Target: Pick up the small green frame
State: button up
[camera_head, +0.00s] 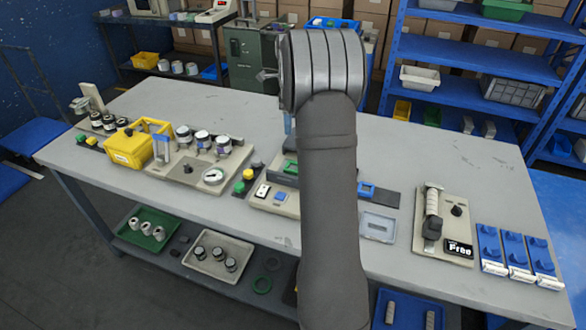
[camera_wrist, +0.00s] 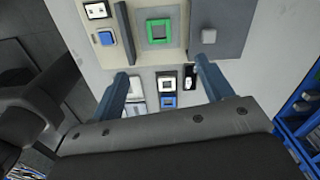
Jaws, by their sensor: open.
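The small green frame (camera_wrist: 148,30), square with a grey centre, sits on a beige and grey fixture (camera_wrist: 172,52) near the top of the wrist view. A green part (camera_head: 291,166) on the bench, left of my arm in the head view, may be the same frame; my arm hides part of that area. The height gap cannot be told. In the head view my arm hides the gripper.
A blue frame (camera_head: 367,189) lies right of my arm, near a clear-lidded tray (camera_head: 377,227). A blue square button (camera_wrist: 106,38) and a white switch (camera_wrist: 96,11) stand left of the green frame. Yellow case (camera_head: 128,150) and jars are left; the bench's right back is clear.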

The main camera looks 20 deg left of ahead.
jog(key=f, duration=0.4)
jog(key=f+m, duration=0.1)
jog(key=f, duration=0.3)
jog(key=f+m, duration=0.1)
jog(key=f, duration=0.3)
jog(key=shift+s+f, duration=0.15)
jog(key=shift+s, duration=0.15)
jog(key=f, duration=0.5)
jog(key=shift+w+d+f, duration=0.1)
jog(key=shift+w+d, duration=0.05)
jog(key=shift+d, duration=0.2)
jog(key=c, duration=1.1)
jog(key=shift+c, duration=0.2)
jog(key=shift+r, duration=0.2)
